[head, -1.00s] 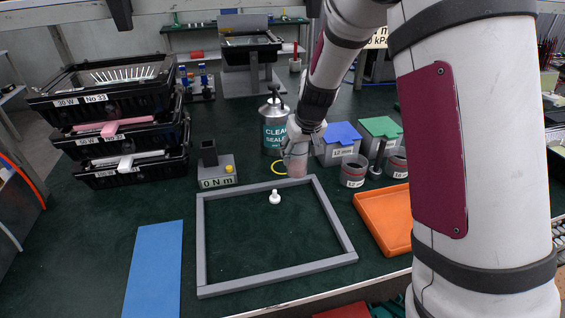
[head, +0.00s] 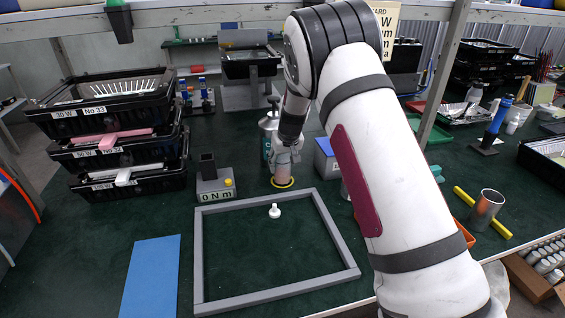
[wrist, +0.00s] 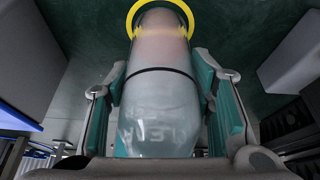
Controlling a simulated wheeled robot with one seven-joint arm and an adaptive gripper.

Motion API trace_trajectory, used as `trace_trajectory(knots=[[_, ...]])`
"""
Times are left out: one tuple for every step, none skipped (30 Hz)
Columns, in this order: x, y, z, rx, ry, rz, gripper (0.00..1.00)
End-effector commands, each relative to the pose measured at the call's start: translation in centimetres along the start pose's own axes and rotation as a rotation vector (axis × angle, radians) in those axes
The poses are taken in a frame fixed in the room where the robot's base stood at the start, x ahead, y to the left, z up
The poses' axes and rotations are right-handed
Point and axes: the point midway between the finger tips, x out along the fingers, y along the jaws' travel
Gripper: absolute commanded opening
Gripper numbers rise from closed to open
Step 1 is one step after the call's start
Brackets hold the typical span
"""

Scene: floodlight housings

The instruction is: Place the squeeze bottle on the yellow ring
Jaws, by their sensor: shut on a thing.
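The squeeze bottle (wrist: 160,105) is a translucent, pale bottle with a dark band and a pinkish far end. My gripper (wrist: 160,80) is shut on its sides with teal pads. In the head view my gripper (head: 284,157) points down, with the pinkish end of the bottle below it. The yellow ring (head: 282,186) lies on the dark green bench just behind the grey frame. In the wrist view the yellow ring (wrist: 132,22) shows around the bottle's far end, which lines up with it. I cannot tell whether the bottle touches the bench.
A spray can (head: 267,135) stands close behind my gripper. A blue-lidded box (head: 325,158) is close on the right, partly behind my arm. A grey "0 Nm" block (head: 216,188) is on the left. The grey frame (head: 335,235) lies in front, with a white knob (head: 274,211) inside.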

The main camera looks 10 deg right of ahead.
Motion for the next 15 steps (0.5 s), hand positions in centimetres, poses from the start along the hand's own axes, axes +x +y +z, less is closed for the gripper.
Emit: trace_trajectory(knots=[[0.01, 0.01, -0.18, 0.000, 0.003, 0.000, 0.05], [0.00, 0.00, -0.18, 0.000, 0.003, 0.000, 0.05], [-0.02, 0.00, -0.18, 0.000, 0.003, 0.000, 0.05], [-0.03, 0.00, -0.17, 0.000, 0.003, 0.000, 0.05], [-0.04, 0.00, -0.17, 0.000, 0.003, 0.000, 0.05], [-0.04, 0.01, -0.16, 0.000, 0.003, 0.000, 0.05], [-0.03, 0.00, -0.15, 0.000, 0.003, 0.000, 0.05], [0.01, 0.01, -0.14, 0.000, 0.003, 0.000, 0.05], [0.11, 0.01, -0.10, 0.000, 0.003, 0.000, 0.05], [0.21, 0.02, -0.07, 0.000, 0.003, 0.000, 0.05], [0.30, 0.03, -0.03, 0.000, 0.003, 0.001, 0.05], [0.31, 0.01, 0.05, 0.000, 0.001, 0.001, 0.55], [0.29, 0.01, 0.06, -0.001, 0.001, 0.001, 0.62], [0.29, 0.01, 0.06, -0.001, 0.001, 0.001, 0.69], [0.28, 0.01, 0.06, -0.001, 0.001, 0.001, 0.69]])
